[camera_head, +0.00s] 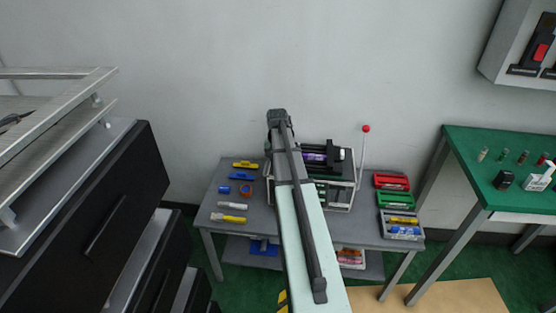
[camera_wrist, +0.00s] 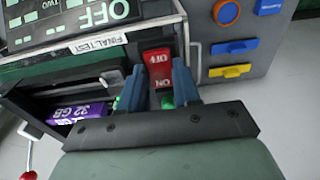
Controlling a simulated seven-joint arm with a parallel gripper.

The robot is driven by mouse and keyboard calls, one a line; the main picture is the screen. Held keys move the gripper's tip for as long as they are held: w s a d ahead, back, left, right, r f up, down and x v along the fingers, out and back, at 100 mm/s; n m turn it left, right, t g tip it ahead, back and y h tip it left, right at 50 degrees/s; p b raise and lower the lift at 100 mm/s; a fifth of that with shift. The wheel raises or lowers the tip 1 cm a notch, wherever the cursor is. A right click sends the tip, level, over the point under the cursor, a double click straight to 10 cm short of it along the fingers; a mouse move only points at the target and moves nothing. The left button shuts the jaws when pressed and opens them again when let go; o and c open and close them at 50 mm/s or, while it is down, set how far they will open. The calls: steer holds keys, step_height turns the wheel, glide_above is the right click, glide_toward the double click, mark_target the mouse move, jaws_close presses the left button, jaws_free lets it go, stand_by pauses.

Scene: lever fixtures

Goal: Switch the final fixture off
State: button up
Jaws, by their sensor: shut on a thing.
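The final test fixture (camera_head: 342,190) stands on the grey table, partly hidden by my arm in the head view. In the wrist view its label (camera_wrist: 98,43) reads "FINAL TEST", and a display (camera_wrist: 75,20) beside it shows "OFF". A red rocker switch (camera_wrist: 157,68) marked OFF and ON sits on the fixture. My gripper (camera_wrist: 159,88) has its two blue fingers on either side of the switch and is shut on it. Green glows show beside the fingers. A purple "32 GB" module (camera_wrist: 78,112) sits in the fixture. My gripper's fingers are hidden in the head view.
A lever with a red ball (camera_head: 366,128) rises at the fixture's right. Blue, yellow and orange parts lie on the table's left. Red (camera_head: 391,181), green (camera_head: 394,201) and grey (camera_head: 402,225) bins line its right. A green-topped table (camera_head: 490,155) stands at right.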

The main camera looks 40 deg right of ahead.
steer(key=shift+s+a+t+h, duration=0.15)
steer(key=shift+a+t+h, duration=0.05)
steer(key=shift+t+h, duration=0.3)
steer(key=o, duration=1.1)
steer(key=shift+c, duration=0.2)
steer(key=v, duration=1.3)
steer(key=shift+r, duration=0.35)
steer(key=shift+s+a, duration=0.1)
